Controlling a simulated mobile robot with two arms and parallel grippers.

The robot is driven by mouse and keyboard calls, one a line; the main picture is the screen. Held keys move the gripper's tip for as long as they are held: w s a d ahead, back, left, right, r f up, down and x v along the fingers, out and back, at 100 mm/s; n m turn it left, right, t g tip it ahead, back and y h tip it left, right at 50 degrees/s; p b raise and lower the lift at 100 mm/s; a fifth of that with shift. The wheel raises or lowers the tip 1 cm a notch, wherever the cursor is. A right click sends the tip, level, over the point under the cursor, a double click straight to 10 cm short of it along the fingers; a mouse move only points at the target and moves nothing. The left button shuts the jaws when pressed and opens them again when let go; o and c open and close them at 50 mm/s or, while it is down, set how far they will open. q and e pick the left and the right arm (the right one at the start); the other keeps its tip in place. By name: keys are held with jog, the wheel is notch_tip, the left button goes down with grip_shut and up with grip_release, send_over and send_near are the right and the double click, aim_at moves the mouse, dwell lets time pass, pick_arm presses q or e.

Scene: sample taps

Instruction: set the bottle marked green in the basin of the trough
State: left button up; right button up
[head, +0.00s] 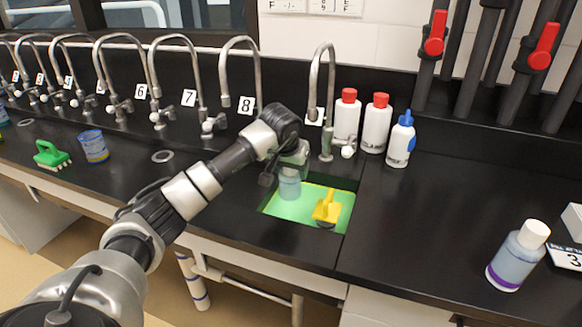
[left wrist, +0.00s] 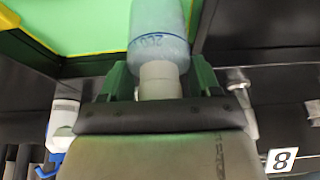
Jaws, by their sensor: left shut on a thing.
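My left gripper (head: 291,162) is over the left part of the trough's green basin (head: 283,207), below the tap at the right end of the row. It is shut on a bottle (head: 289,187) with a pale blue body, which hangs upright at or inside the basin. I cannot tell whether its base touches the floor. In the left wrist view the gripper (left wrist: 160,82) has its fingers on both sides of the white cap, and the bottle (left wrist: 158,30) shows blue print. No green mark can be made out on it. My right gripper is not in view.
A yellow brush (head: 327,209) is in the basin's right part. A purple-banded bottle (head: 516,256) stands on the right counter near a card marked 3. Two red-capped bottles (head: 347,115) and a blue-capped one (head: 400,142) stand behind.

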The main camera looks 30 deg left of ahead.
pick_arm(q)
jog(key=o, duration=1.4)
jog(key=shift+c, duration=0.2)
jog(key=shift+r, duration=0.45)
jog(key=v, duration=0.7)
jog(key=shift+s+f, duration=0.1)
jog(key=shift+s, duration=0.05)
